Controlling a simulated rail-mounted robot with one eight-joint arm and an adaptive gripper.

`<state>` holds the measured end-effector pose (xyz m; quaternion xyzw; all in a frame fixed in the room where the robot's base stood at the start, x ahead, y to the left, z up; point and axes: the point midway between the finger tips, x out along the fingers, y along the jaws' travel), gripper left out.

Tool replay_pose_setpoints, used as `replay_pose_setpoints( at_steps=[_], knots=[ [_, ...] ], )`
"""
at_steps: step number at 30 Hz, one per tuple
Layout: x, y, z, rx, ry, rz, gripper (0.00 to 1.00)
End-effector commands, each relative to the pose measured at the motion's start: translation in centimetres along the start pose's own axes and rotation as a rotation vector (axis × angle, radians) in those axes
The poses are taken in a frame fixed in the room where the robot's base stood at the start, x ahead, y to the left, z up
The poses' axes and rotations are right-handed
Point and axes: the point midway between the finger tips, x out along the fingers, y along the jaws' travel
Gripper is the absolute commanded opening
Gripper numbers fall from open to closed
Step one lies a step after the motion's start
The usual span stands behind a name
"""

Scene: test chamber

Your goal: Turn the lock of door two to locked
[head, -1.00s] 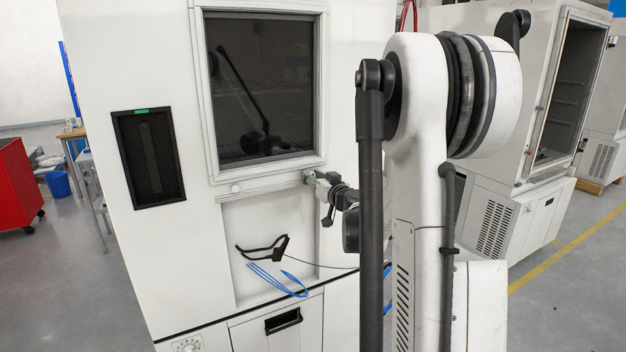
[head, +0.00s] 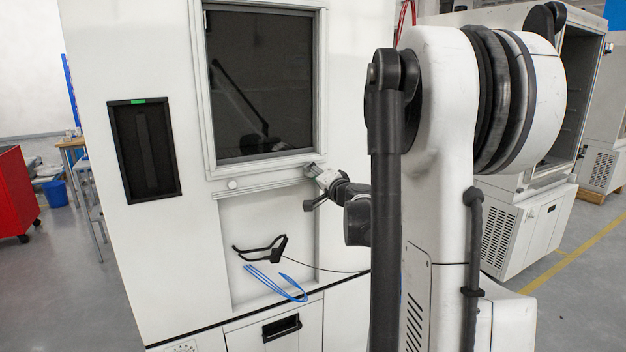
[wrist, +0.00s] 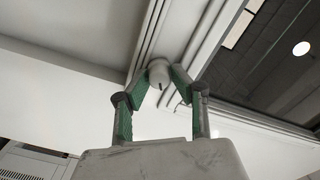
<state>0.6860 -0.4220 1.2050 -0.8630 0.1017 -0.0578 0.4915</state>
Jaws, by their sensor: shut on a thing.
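In the head view my gripper (head: 316,173) is at the lower right corner of the framed window door (head: 262,85), and the knob is hidden there. The door looks closed in its frame. I see no label for door two.
Another round knob (head: 232,184) sits below the window's lower left corner. A dark panel (head: 144,150) with a green light is at left. My arm covers the right side.

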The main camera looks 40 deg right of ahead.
Motion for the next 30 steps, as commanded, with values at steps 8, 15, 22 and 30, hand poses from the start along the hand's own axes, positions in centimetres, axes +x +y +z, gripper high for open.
replay_pose_setpoints(
  at_steps=[8,15,22,30],
  knots=[
    [-0.03,0.22,0.09,0.247,0.0,0.0,0.0],
    [-0.04,0.23,0.09,0.413,0.0,0.0,0.0],
    [-0.04,0.23,0.08,0.509,0.0,0.0,0.0],
    [-0.03,0.2,0.07,0.549,0.0,0.0,0.0]
  ],
)
